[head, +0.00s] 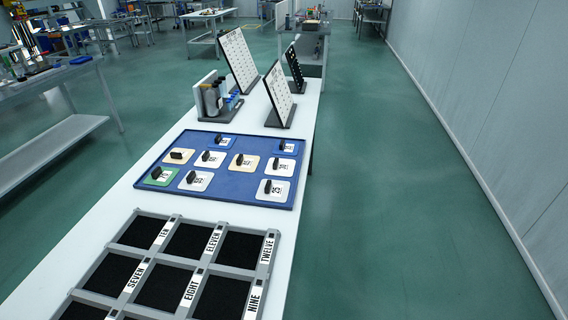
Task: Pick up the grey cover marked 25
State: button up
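Several square covers with dark upright handles lie on a blue tray (225,191) on the white table. The grey-white ones are a front-right cover (266,196), a front-middle cover (190,185), a right-hand cover (287,170) and a back-middle cover (205,163). Their printed numbers are small and partly behind the handles. The front-right one may read 25, but I cannot tell for sure. My gripper is not in view.
A green cover (155,181), two cream covers and two blue ones share the tray. In front is a grey frame (155,263) with dark compartments labelled SEVEN to TWELVE. Behind stand upright dotted panels (280,90) and a holder with grey cylinders (212,98).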

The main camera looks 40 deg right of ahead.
aim_at(269, 190)
jog(key=i+l+u, duration=0.1)
jog(key=l, duration=0.4)
jog(key=i+l+u, duration=0.1)
jog(key=l, duration=0.45)
jog(key=i+l+u, duration=0.1)
jog(key=l, duration=0.45)
